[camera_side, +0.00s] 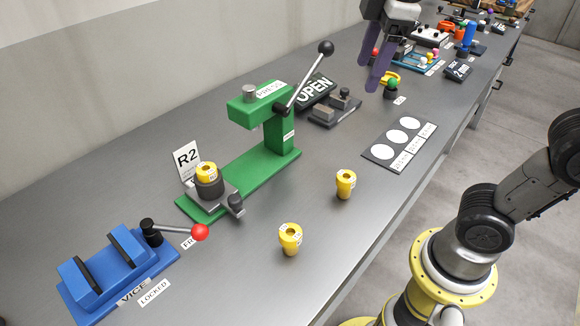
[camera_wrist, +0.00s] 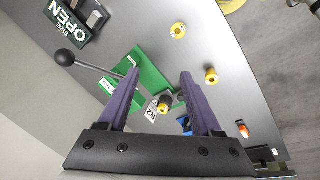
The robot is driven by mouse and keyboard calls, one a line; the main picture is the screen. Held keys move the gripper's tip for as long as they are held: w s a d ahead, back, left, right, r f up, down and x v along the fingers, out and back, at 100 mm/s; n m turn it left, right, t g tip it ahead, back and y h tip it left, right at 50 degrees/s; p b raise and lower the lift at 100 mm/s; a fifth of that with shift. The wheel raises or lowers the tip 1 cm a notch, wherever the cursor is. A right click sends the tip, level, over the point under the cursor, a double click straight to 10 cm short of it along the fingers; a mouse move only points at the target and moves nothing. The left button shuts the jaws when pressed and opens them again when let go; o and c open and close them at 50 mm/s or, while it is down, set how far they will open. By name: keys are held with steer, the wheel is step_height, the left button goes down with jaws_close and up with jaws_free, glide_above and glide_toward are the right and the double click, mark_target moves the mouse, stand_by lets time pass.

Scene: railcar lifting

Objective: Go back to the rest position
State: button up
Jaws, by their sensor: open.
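My gripper (camera_side: 379,72) is open and empty, raised above the bench near the top of the side view. Its two purple fingers also show spread apart in the wrist view (camera_wrist: 160,80). A green press (camera_side: 272,115) with a black-knobbed lever stands mid-bench, well below and left of my gripper in the side view. A yellow part (camera_side: 207,171) sits in a dark holder on the press base. Two more yellow parts, one nearer (camera_side: 290,238) and one farther (camera_side: 346,183), stand upright on the bench.
A blue vice (camera_side: 118,265) with a red-knobbed handle is at the lower left. A card with white circles (camera_side: 399,143) lies near the right edge. An OPEN sign (camera_side: 315,91) stands behind the press. Several coloured items crowd the far end. Bench between the yellow parts is clear.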

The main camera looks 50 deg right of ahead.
steer(key=s+d+f+m+t+y, duration=0.1)
steer(key=s+f+m+t, duration=0.1)
steer(key=s+f+m, duration=0.7)
steer(key=shift+f+t, duration=0.3)
steer(key=shift+f, duration=1.25)
